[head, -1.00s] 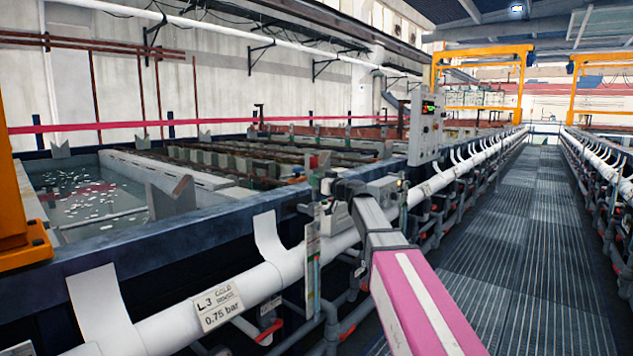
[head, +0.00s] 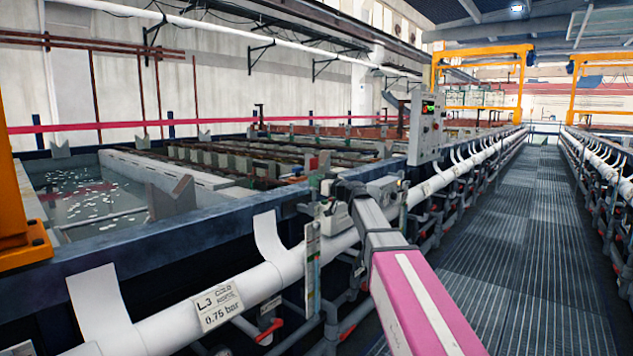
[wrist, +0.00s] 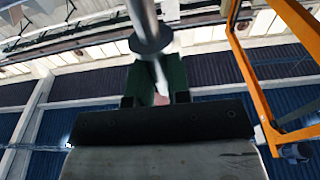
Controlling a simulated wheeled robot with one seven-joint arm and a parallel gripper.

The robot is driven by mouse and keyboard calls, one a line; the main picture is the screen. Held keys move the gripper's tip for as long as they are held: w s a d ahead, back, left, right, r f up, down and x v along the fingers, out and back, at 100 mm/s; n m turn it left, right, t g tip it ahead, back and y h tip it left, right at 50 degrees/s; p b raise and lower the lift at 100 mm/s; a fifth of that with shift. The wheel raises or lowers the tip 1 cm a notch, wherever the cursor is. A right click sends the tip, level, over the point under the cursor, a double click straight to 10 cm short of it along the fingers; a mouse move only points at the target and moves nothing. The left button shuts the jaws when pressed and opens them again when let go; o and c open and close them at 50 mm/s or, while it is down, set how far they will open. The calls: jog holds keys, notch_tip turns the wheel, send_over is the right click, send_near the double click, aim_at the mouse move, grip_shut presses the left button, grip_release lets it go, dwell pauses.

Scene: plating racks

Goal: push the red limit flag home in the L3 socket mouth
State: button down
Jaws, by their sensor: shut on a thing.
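My gripper (head: 321,183) is at the rail beside the tank, at the end of my pink and grey arm. A small red patch, likely the same flag (head: 313,162), shows just above the gripper in the head view. A grey rod with a round collar (wrist: 149,42) stands right at the fingertips in the wrist view. I cannot make out the L3 socket mouth or how deep the flag sits.
A white pipe (head: 275,272) with an L3 label reading 0.75 bar (head: 218,305) runs along the tank's dark rim (head: 180,232). A thin upright strip (head: 312,262) hangs below the gripper. A grey control box (head: 424,130) stands behind. The grated walkway (head: 510,230) is clear.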

jog(key=shift+f, duration=2.5)
jog(key=c, duration=1)
grip_release()
jog(key=v, duration=1)
jog(key=shift+s+d, duration=0.25)
jog(key=shift+d, duration=0.05)
jog(key=shift+f, duration=0.2)
jog(key=s+d+f+m+g+h, duration=0.1)
jog(key=s+f+m+g+h, duration=0.3)
jog(key=f, duration=0.8)
jog(key=s+d+f+g+h, duration=0.15)
jog(key=s+f, duration=0.45)
jog(key=f, duration=0.6)
jog(key=s+d+f+m+g+h, duration=0.3)
jog(key=s+d+f+h, duration=0.2)
jog(key=s+f, duration=0.3)
jog(key=s+d+f+m+g+h, duration=0.3)
jog(key=s+d+f, duration=0.3)
jog(key=s+f, duration=0.2)
notch_tip(320, 180, down, 2)
jog(key=shift+s+d+h, duration=0.25)
jog(key=shift+d+h, duration=0.1)
jog(key=shift+h, duration=0.5)
